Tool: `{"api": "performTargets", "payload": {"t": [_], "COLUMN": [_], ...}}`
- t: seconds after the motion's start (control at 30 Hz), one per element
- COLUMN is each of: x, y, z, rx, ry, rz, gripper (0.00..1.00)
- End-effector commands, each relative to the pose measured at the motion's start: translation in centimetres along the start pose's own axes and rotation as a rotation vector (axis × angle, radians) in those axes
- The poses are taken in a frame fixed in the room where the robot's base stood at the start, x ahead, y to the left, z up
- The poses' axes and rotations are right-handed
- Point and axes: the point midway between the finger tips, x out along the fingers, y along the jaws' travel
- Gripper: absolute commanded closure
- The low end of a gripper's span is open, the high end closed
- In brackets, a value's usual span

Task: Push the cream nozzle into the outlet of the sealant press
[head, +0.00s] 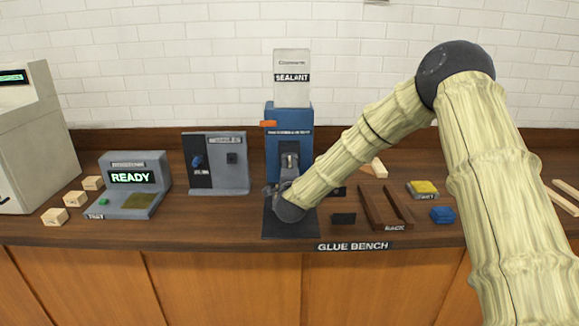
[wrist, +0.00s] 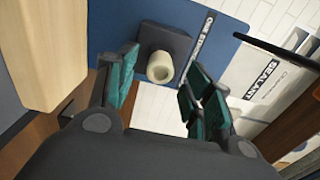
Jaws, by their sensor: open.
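The sealant press is a blue upright machine (head: 289,118) at the back middle of the bench, with a pale sealant container on top. In the wrist view, its dark square outlet block (wrist: 178,42) stands out from the blue face. The cream nozzle (wrist: 161,67), a short tube with a round hole, sits at that block, its open end facing the camera. How deep it sits cannot be told. My gripper (wrist: 160,72) is open, its teal fingers on either side of the nozzle with gaps showing. In the head view my gripper (head: 275,191) is in front of the press, low and partly hidden by my wrist.
Left of the press stand a grey panel unit (head: 216,163), a READY console (head: 131,183) and small wooden blocks (head: 55,217). To the right are a brown rack (head: 376,207), a yellow-topped pad (head: 424,187) and a blue block (head: 443,214). My arm crosses the right side.

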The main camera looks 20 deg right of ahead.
Motion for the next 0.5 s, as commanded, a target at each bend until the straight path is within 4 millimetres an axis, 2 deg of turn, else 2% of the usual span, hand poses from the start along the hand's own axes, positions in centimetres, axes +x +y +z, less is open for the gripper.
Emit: {"api": "performTargets", "payload": {"t": [0.3,0.5], "x": [-5.9,-8.6], "y": [0.0,0.1], "z": [0.0,0.0], "rx": [0.0,0.0], "ry": [-0.001,0.0], "rz": [0.002,0.002], "gripper": [0.49,0.49]}}
